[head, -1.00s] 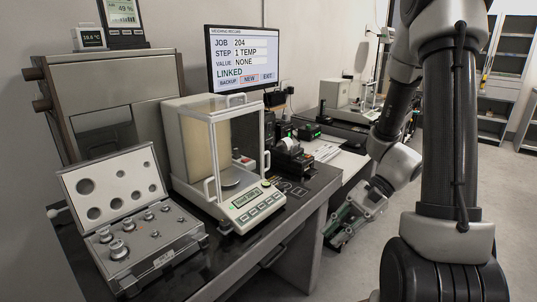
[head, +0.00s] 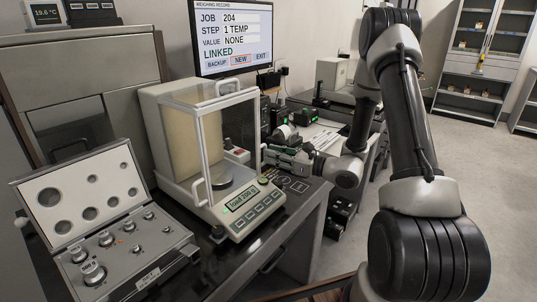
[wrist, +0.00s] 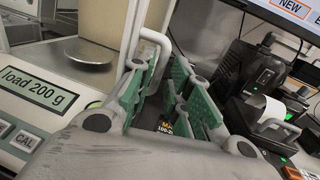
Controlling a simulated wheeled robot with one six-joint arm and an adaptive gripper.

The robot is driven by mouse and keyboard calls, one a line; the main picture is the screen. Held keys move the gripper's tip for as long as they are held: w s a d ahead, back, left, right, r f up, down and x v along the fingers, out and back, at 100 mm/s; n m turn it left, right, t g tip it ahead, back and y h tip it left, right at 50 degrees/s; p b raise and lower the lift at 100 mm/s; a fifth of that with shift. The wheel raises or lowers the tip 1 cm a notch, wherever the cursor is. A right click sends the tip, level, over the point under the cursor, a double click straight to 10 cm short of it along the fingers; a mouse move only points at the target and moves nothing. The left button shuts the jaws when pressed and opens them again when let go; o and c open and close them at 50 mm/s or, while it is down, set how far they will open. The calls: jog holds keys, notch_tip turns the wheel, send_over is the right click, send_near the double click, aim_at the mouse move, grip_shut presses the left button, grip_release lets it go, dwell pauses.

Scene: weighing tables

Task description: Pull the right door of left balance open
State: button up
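The left balance (head: 243,217) stands on the dark table, with a glass draft shield around its round pan (wrist: 88,52). Its display reads "load 200 g" in the wrist view. The right door's white loop handle (wrist: 154,38) shows there at the far end of my gripper (wrist: 160,75). My gripper's green-padded fingers are apart. The handle lies close to the left finger, partly hidden by it, and seems to be in the gap; contact cannot be told. In the head view my gripper (head: 284,158) is at the balance's right side. The right door looks shut.
An open weight case (head: 150,255) stands left of the balance. A small printer (wrist: 270,115) and other black devices stand close to the right of my gripper. A monitor (head: 232,38) is behind. Open floor lies to the right.

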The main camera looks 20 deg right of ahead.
jog(key=shift+x, duration=1.1)
grip_shut()
jog(key=w+d+x, duration=0.2)
jog(key=x, duration=1.2)
jog(key=shift+w+a, duration=0.3)
jog(key=shift+w, duration=0.05)
grip_release()
